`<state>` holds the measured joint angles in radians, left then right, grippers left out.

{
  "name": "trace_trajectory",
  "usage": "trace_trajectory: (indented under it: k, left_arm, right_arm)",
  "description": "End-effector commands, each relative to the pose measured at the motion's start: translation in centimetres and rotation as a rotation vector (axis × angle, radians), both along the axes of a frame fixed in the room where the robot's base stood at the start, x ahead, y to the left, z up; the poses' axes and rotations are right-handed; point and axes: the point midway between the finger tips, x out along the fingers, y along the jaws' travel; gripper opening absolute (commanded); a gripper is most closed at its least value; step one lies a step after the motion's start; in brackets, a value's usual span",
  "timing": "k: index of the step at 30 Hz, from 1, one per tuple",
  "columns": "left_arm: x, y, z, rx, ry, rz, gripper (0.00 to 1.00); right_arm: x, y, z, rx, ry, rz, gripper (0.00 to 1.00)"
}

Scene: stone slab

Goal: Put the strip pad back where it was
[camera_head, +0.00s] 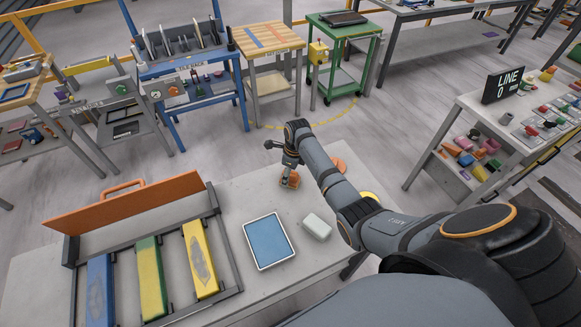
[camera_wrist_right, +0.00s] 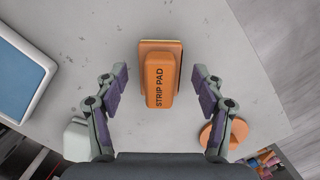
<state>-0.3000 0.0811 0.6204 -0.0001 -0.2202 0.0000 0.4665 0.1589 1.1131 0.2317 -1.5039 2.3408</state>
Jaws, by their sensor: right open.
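The strip pad (camera_wrist_right: 161,82) is an orange block with "STRIP PAD" on its top and a wider base layer. It lies on the pale stone slab (camera_head: 210,190) near its far edge. In the head view the strip pad (camera_head: 290,181) shows just below my right gripper (camera_head: 287,163). In the right wrist view my right gripper (camera_wrist_right: 160,76) is open, with one finger on each side of the pad and gaps on both sides. My left gripper is not in view.
A blue-topped tray (camera_head: 268,241) and a whitish block (camera_head: 317,227) lie nearer on the slab. An orange disc (camera_wrist_right: 222,134) is right of the pad. A rack (camera_head: 232,293) with blue, green and yellow bars and an orange handled board (camera_head: 125,203) stands left.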

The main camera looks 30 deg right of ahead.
Motion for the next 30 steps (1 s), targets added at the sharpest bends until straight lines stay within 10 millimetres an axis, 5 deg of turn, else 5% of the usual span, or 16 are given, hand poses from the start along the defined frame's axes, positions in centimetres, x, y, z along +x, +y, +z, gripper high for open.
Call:
trace_trajectory:
  k: [9, 15, 30]
  left_arm:
    - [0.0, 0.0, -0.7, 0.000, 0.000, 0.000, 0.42]
    - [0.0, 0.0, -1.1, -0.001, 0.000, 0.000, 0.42]
    - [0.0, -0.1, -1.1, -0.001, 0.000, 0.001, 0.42]
  right_arm:
    - [-0.6, -0.7, 7.3, -0.002, -0.004, 0.000, 0.69]
    - [-0.8, -0.9, 10.5, -0.001, -0.002, 0.000, 0.69]
    - [-1.0, -1.0, 11.2, 0.000, 0.000, 0.000, 0.69]
